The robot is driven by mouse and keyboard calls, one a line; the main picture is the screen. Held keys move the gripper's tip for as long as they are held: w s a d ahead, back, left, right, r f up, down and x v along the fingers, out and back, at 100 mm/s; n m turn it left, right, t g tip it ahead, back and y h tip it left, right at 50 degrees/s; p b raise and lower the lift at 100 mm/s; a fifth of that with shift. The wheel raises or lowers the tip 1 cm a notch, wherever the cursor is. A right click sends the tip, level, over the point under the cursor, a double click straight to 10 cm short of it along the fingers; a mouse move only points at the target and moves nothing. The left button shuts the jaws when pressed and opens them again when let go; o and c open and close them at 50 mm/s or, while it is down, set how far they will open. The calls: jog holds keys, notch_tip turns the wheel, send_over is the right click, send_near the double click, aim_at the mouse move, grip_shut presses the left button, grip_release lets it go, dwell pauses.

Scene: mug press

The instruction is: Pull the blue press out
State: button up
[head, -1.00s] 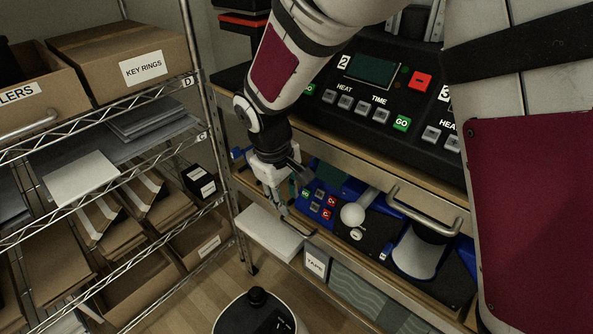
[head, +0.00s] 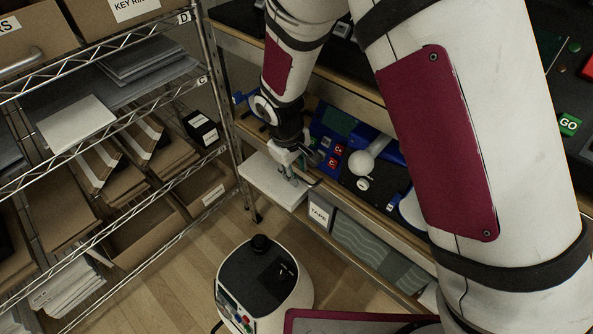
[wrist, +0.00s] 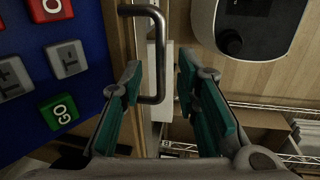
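The blue press (head: 348,126) sits on a wooden-edged shelf, with a white round-ended lever (head: 362,162) and red and green keys. My arm hides part of it in the head view. In the wrist view its blue key panel (wrist: 96,62) with a green GO key is at the left. A dark metal handle (wrist: 157,50) stands on the wooden shelf front. My gripper (wrist: 162,95) is open, with teal pads on its fingers. The handle's lower end appears between the fingertips, with gaps on both sides. In the head view my gripper (head: 289,172) is at the press's left front.
A white box (head: 262,185) lies low behind my gripper. A bin labelled TAPE (head: 319,214) is below the press shelf. A wire rack (head: 160,110) with cardboard boxes stands at the left. The wooden floor (head: 185,290) between is partly clear.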

jog(key=shift+w+f, duration=0.1)
jog(key=shift+f, duration=0.4)
grip_shut()
